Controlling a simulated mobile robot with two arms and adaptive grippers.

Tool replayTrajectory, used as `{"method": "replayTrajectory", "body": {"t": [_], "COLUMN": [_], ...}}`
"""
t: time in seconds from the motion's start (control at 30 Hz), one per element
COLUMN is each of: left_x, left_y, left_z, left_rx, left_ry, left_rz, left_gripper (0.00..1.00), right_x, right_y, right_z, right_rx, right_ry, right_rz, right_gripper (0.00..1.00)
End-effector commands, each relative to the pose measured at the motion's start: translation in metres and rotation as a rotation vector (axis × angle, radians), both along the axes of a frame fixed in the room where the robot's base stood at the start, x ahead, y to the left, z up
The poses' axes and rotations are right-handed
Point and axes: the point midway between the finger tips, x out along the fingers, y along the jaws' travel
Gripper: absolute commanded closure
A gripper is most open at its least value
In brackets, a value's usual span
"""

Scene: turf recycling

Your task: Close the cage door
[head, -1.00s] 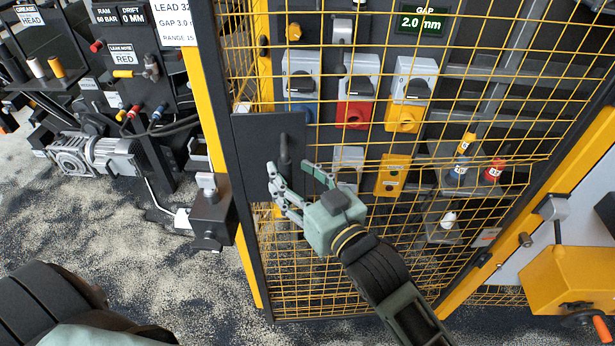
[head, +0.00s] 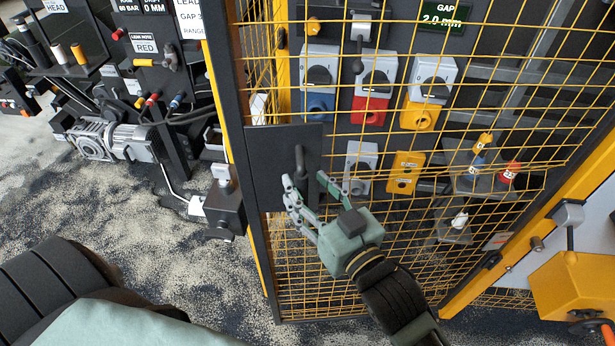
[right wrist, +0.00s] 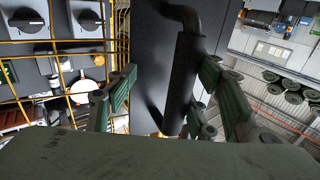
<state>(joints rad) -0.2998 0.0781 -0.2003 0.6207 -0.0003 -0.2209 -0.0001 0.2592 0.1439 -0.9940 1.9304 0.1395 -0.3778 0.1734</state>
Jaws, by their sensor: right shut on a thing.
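The cage door (head: 385,225) is yellow wire mesh in a dark frame and fills the middle of the head view. A dark plate (head: 264,165) near its left edge carries an upright dark bar handle (head: 300,160). My right gripper (head: 305,179) is at this plate, its green fingers on both sides of the handle's lower part and shut on it. In the right wrist view the handle (right wrist: 183,85) stands between the fingers of the gripper (right wrist: 165,82). The head view does not clearly show how wide the door's gap is. My left gripper is not in view.
A dark latch block (head: 225,207) sits left of the door edge, by a yellow post (head: 226,90). Behind the mesh are blue, red (head: 369,108) and yellow switches. A grey motor (head: 105,140) stands at left. A yellow box (head: 572,285) is at lower right.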

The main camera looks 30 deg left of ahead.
Motion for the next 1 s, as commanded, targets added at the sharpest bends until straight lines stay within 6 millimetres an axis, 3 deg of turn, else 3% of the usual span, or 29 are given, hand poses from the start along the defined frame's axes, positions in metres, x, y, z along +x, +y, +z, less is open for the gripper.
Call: {"method": "replayTrajectory", "body": {"t": [0.03, 0.8, 1.0], "left_x": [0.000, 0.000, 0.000], "left_y": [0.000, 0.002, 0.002], "left_z": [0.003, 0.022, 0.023], "left_rx": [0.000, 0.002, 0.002], "left_ry": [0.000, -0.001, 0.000], "left_rz": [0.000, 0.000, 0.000], "left_gripper": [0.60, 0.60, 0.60], "right_x": [0.007, -0.043, -0.048], "right_y": [-0.010, -0.029, -0.031], "right_z": [-0.001, -0.003, -0.004], "right_rx": [-0.014, -0.016, -0.015], "right_ry": [-0.008, -0.006, -0.006], "right_rz": [-0.024, -0.023, -0.022], "right_gripper": [0.68, 0.68, 0.68]}}
